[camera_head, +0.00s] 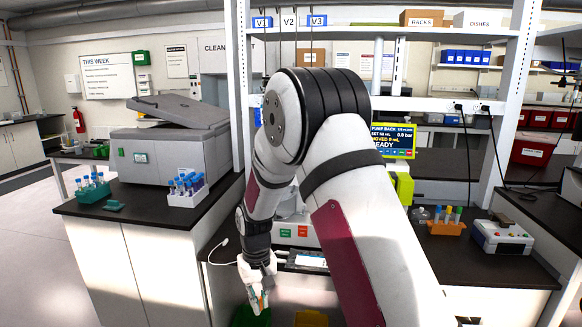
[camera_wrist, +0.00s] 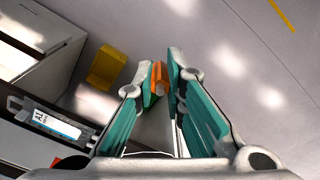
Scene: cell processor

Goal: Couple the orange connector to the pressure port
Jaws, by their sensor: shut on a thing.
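My gripper (camera_head: 260,297) hangs low in front of the bench, at the lower middle of the head view. In the wrist view, my gripper (camera_wrist: 160,88) has its teal-padded fingers closed on the orange connector (camera_wrist: 158,74), which shows between the fingertips. The floor lies behind it in that view. The cell processor (camera_head: 297,232) stands on the bench, largely hidden behind my arm. I cannot make out the pressure port in either view; my arm covers much of the processor.
A yellow bin (camera_head: 310,319) and a green bin (camera_head: 251,316) stand low at the bench front; the yellow bin also shows in the wrist view (camera_wrist: 106,68). A labelled cartridge (camera_wrist: 56,124) lies left of my fingers. A white tube rack (camera_head: 188,196) and an orange rack (camera_head: 446,228) flank the arm.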

